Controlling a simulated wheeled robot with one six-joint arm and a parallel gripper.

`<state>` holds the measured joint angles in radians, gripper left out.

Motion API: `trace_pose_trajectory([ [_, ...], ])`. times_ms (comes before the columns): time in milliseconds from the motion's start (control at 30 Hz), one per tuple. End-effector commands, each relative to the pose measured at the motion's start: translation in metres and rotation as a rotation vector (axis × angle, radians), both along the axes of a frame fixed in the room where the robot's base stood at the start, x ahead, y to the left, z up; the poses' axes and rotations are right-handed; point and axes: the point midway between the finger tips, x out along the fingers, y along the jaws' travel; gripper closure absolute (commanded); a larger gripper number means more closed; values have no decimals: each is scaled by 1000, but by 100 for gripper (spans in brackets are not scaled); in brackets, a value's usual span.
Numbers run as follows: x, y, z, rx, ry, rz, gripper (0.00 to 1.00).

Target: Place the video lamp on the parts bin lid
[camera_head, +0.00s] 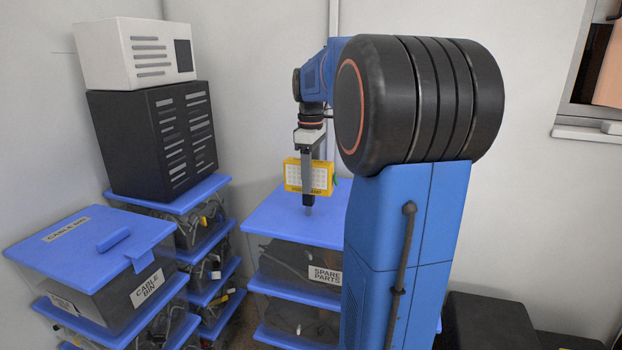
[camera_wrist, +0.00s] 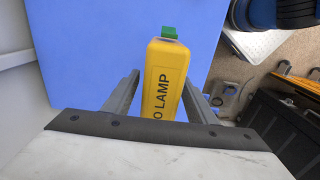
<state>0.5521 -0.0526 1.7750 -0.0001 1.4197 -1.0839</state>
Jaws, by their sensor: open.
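The video lamp (camera_head: 294,176) is a yellow box with a white grid panel and a green tab. My gripper (camera_head: 308,207) is at the lamp, with a dark finger crossing in front of it. In the wrist view the lamp (camera_wrist: 166,75) lies between the two spread fingers of my gripper (camera_wrist: 162,82), and its side reads "O LAMP". The parts bin lid (camera_head: 268,220) is the blue top over the bin labelled "SPARE PARTS". It fills much of the wrist view (camera_wrist: 90,50) beneath the lamp. Whether the lamp touches the lid I cannot tell.
A cable bin (camera_head: 75,238) with a blue lid stands at left. Behind it, a black vented box (camera_head: 150,140) carries a white box (camera_head: 130,55). Walls close in behind the bins. Dark boxes (camera_head: 490,325) stand at lower right.

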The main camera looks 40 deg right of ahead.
Motion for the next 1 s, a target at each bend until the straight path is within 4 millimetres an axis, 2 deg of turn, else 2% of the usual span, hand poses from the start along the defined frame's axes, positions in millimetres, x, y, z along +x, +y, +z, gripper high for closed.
trace_pose_trajectory([
  [167, 1, 0, 16, -2, -2, 0, 49],
  [600, 1, 0, 97, -1, -2, 0, 49],
  [800, 0, 0, 116, 0, -1, 0, 49],
  [1000, 0, 0, 122, 0, 0, 0, 49],
])
